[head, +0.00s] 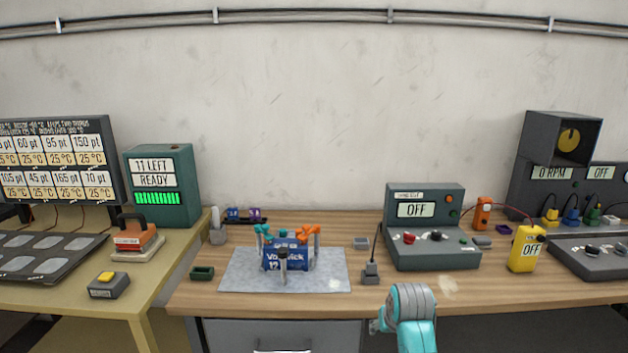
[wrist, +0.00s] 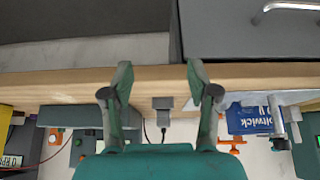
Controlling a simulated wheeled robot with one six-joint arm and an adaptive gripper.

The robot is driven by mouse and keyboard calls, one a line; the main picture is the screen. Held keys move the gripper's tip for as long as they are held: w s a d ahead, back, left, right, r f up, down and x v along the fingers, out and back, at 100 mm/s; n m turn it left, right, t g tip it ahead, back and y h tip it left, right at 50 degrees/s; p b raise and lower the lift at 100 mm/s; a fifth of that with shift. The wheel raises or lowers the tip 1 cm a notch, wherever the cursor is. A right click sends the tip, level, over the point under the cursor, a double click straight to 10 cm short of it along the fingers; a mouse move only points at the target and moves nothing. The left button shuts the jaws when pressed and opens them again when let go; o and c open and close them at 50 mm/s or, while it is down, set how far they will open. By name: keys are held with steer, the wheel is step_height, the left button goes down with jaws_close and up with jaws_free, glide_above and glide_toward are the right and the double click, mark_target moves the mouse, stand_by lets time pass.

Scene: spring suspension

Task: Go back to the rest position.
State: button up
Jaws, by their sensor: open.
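My gripper (wrist: 160,76) is open, with nothing between its two fingers, in the wrist view. That view looks upside down, and the wooden bench edge (wrist: 228,76) lies beyond the fingertips. In the head view, a teal part of my arm (head: 408,305) shows at the bottom, right of the middle, in front of the bench. My fingers cannot be made out there. A blue box-like block (head: 285,256) with white lettering stands on a grey mat (head: 238,284), among small posts with teal and orange tops. It also shows in the wrist view (wrist: 247,120).
A grey console reading OFF (head: 432,255) stands behind my arm. A small grey block with a cable (head: 371,273) sits left of it. A yellow meter (head: 525,249) stands to the right. A drawer unit (head: 285,334) is under the bench.

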steer(key=s+f+t, duration=0.3)
steer(key=s+f, duration=1.5)
steer(key=s, duration=0.1)
steer(key=s+f+t, duration=0.1)
steer(key=s+f, duration=0.1)
steer(key=s, duration=0.9)
steer(key=s+r+t, duration=0.1)
steer(key=s+r, duration=0.1)
steer(key=s, duration=0.6)
steer(key=s+r+t, duration=0.1)
steer(key=s+r, duration=0.2)
steer(key=s, duration=0.4)
steer(key=s+r+t, duration=0.2)
steer(key=s+r, duration=1.1)
steer(key=shift+s+r+t, duration=0.3)
steer(key=shift+s+t, duration=0.05)
steer(key=shift+t, duration=0.05)
